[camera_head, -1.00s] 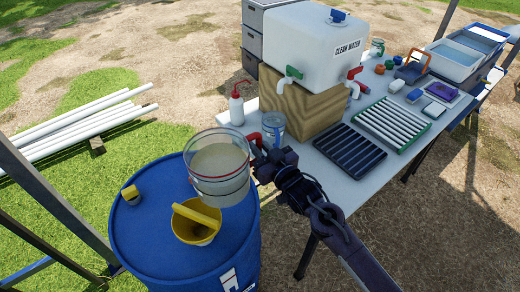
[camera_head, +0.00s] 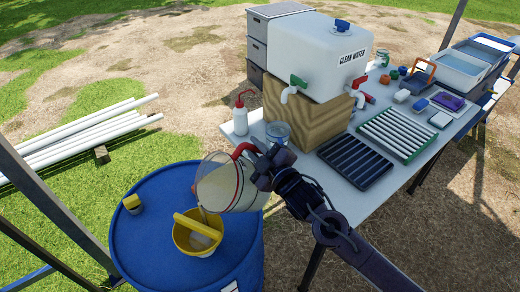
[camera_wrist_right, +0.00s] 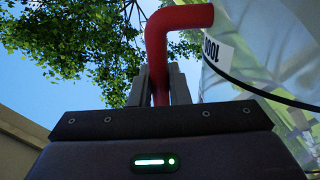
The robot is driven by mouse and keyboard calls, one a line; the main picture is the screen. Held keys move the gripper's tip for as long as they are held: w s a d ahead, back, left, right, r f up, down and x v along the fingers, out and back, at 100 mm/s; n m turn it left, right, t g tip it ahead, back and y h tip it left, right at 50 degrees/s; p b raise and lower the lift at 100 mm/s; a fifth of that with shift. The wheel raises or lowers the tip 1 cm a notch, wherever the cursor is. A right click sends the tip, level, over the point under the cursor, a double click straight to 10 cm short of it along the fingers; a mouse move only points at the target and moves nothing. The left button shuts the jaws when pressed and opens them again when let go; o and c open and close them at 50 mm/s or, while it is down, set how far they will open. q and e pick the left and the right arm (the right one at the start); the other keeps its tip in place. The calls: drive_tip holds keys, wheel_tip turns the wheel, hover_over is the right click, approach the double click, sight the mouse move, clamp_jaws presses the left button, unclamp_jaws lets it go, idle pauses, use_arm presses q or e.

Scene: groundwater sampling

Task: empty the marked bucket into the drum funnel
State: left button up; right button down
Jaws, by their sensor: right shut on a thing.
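The clear bucket (camera_head: 228,186) is tilted to the left over the yellow funnel (camera_head: 193,234) on the blue drum (camera_head: 140,240). A stream of cloudy liquid runs from its lip into the funnel, and liquid still shows inside it. My right gripper (camera_head: 262,165) is shut on the bucket's red handle (camera_head: 244,150). In the right wrist view the handle (camera_wrist_right: 157,60) rises between the two fingers (camera_wrist_right: 160,85), with part of the clear bucket wall (camera_wrist_right: 245,60) and its scale at the right. My left gripper is not in view.
The table at the right holds a clean water tank (camera_head: 315,55) on a wooden block, a wash bottle (camera_head: 240,120), a glass jar (camera_head: 278,130) and racks. White pipes (camera_head: 80,135) lie on the grass.

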sight(247, 147)
drive_tip(key=shift+s+a+r+n, duration=0.35)
drive_tip(key=shift+a+r+n, duration=0.25)
drive_tip(key=shift+r+n, duration=0.1)
drive_tip(key=shift+s+a+r+n, duration=0.35)
drive_tip(key=shift+a+r+n, duration=0.25)
drive_tip(key=shift+r, duration=0.1)
drive_tip(key=shift+s+a+r+n+p, duration=0.45)
drive_tip(key=shift+s+a+r+n, duration=0.2)
drive_tip(key=shift+a+r+n, duration=0.25)
drive_tip(key=s+a+r+n+p, duration=0.4)
drive_tip(key=s+a+n, duration=0.2)
drive_tip(key=a, duration=0.4)
drive_tip(key=shift+s+a+r+n, duration=0.15)
drive_tip(key=shift+a+r+n, duration=0.15)
drive_tip(key=shift+n, duration=0.3)
drive_tip(key=shift+d, duration=0.1)
idle(0.7)
